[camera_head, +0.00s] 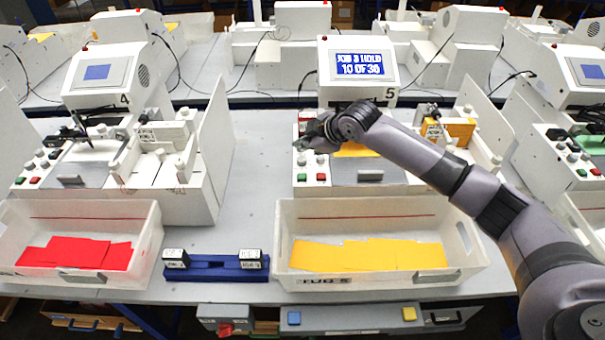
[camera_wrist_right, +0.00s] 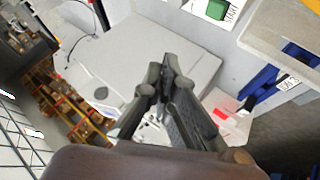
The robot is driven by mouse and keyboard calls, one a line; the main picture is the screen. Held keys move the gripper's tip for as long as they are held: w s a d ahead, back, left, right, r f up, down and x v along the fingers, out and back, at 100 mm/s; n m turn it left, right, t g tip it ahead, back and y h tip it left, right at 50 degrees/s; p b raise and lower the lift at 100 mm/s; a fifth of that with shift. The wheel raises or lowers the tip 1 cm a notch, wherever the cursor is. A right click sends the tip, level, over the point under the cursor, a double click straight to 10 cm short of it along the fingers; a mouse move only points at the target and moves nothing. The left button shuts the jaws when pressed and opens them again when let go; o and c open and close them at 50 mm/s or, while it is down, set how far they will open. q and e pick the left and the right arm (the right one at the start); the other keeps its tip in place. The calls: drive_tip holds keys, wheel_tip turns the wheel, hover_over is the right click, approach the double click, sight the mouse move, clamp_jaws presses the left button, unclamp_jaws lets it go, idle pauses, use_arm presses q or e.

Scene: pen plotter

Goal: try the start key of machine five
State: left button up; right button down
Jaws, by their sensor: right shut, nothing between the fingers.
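Machine five (camera_head: 404,118) stands in the middle of the head view, with the number 5 beside its screen (camera_head: 361,64). The blue screen reads roughly "JOB 3 HOLD 10 OF 30". Its green start key (camera_head: 302,177) sits at the front left of the panel, left of a red key (camera_head: 321,177). The green key also shows at the top of the wrist view (camera_wrist_right: 216,9), with START printed beside it. My right gripper (camera_head: 303,142) is over the back of the key panel, apart from the green key. Its fingers (camera_wrist_right: 166,72) are shut and empty. My left gripper is out of view.
A white bin (camera_head: 285,225) with yellow sheets stands in front of machine five. A blue rack (camera_head: 216,268) with two small blocks lies left of it. Machine four (camera_head: 95,110) and a bin of red sheets (camera_head: 155,215) are at left. Bench between the machines is clear.

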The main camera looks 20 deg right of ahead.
drive_tip(key=b, duration=0.4)
hover_over(300, 178)
wheel_tip(300, 178, down, 4)
drive_tip(key=shift+w+d+f, duration=0.1)
drive_tip(key=shift+d+f, duration=0.05)
drive_tip(key=shift+f, duration=0.05)
wheel_tip(300, 178, down, 2)
drive_tip(key=shift+b, duration=1.25)
drive_tip(key=shift+f+b, duration=0.4)
drive_tip(key=shift+f, duration=0.95)
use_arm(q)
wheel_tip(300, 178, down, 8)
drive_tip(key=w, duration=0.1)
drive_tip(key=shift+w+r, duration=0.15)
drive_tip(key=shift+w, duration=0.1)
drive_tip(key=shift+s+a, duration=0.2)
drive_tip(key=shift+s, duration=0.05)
